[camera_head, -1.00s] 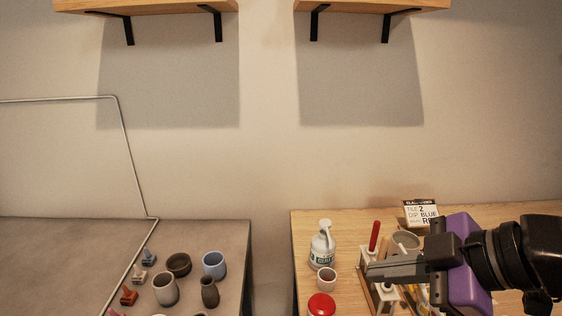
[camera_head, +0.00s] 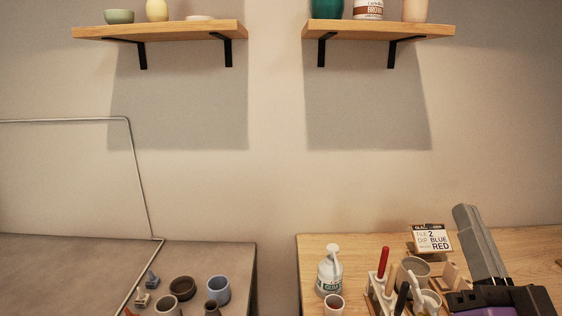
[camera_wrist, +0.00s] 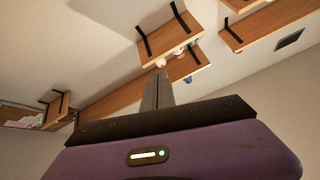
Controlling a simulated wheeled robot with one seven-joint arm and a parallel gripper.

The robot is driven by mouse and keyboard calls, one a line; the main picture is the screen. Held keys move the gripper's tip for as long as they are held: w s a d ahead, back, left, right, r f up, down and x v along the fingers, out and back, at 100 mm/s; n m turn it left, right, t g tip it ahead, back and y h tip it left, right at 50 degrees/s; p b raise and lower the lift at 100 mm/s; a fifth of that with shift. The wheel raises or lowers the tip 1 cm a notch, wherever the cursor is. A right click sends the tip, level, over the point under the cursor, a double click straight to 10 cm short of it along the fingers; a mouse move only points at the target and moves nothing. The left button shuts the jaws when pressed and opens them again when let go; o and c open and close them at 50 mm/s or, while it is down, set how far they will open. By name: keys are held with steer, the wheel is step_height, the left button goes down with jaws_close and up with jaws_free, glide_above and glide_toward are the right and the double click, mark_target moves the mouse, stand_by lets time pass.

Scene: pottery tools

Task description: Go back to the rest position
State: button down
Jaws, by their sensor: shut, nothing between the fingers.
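My gripper (camera_head: 466,212) is at the lower right of the head view, in front of the wooden table. Its grey fingers point up and slightly left, and its purple body is cut by the bottom edge. In the wrist view the fingers (camera_wrist: 157,80) are together with nothing between them. The wrist view looks out at walls and shelves, tilted.
The wooden table (camera_head: 350,244) holds a white pump bottle (camera_head: 330,270), a small cup (camera_head: 334,304), a tool rack with a red-handled tool (camera_head: 383,262), and a sign (camera_head: 431,239). A grey table (camera_head: 60,270) with pots stands left. Two shelves (camera_head: 160,31) (camera_head: 380,28) hang above.

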steer(key=s+f+m+g+h, duration=0.2)
steer(key=s+f+h, duration=0.1)
steer(key=s+f, duration=0.4)
steer(key=s+f+m+g+h, duration=0.15)
steer(key=s+f, duration=0.35)
steer(key=f, duration=0.5)
steer(key=s+a+f+n+g+y, duration=0.2)
steer(key=s+f+n+g, duration=0.1)
steer(key=s+f, duration=0.4)
steer(key=s+a+f+n+g+y, duration=0.2)
steer(key=s+f, duration=0.5)
steer(key=s, duration=0.5)
steer(key=shift+s+a+f+n+g+y, duration=0.2)
steer(key=shift+n+g+y, duration=0.4)
steer(key=shift+n, duration=0.65)
steer(key=c, duration=2.1)
jaws_free()
